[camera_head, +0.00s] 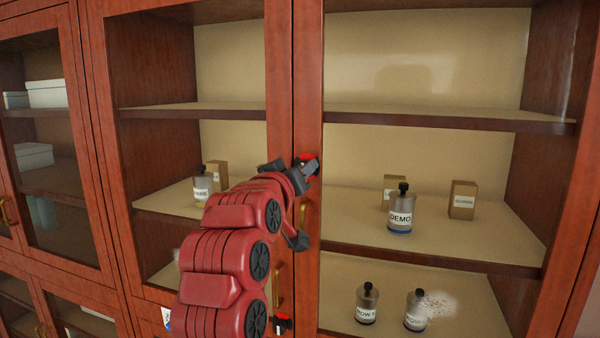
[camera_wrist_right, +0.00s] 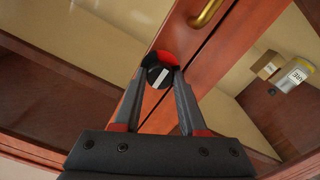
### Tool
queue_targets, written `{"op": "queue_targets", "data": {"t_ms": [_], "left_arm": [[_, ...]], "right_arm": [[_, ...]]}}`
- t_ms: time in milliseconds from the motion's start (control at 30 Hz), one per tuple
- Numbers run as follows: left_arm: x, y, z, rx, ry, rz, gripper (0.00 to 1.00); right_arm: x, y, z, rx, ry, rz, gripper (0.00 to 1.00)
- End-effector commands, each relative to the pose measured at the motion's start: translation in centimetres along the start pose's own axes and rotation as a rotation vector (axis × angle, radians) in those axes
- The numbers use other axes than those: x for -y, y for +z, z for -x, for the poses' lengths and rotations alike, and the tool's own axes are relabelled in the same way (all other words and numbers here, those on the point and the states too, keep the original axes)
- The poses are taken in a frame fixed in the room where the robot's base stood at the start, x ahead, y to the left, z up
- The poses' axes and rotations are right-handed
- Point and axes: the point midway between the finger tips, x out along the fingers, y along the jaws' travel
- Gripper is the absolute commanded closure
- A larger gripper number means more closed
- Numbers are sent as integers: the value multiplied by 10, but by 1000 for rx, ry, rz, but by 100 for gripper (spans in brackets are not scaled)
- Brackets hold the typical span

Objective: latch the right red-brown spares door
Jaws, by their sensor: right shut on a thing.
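The right red-brown door (camera_head: 310,90) is a framed glass door that looks closed against the left door (camera_head: 279,90) at the middle seam. Its latch is a round black knob with a white bar and a red backing; it shows in the wrist view (camera_wrist_right: 159,74) and partly in the head view (camera_head: 310,163). My right gripper (camera_wrist_right: 160,82) is shut on the knob, one finger on each side. In the head view my right gripper (camera_head: 300,168) reaches the door edge. The white bar sits tilted in the wrist view. My left gripper is not in view.
A brass handle (camera_head: 303,212) sits just below the knob, and another (camera_head: 277,285) is lower left. A second red-and-black knob (camera_head: 283,323) sits lower. Behind the glass stand a DEMO bottle (camera_head: 401,212), a box (camera_head: 463,200) and several other bottles and boxes on shelves.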

Motion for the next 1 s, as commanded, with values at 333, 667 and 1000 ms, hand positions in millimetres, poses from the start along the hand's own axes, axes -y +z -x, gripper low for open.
{"op": "queue_targets", "data": {"t_ms": [333,667,1000], "left_arm": [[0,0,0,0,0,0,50],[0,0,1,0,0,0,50],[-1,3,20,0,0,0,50]], "right_arm": [[0,1,0,2,-1,1,29],[1,0,2,0,-1,1,29],[4,2,68,-5,-6,-2,29]]}}
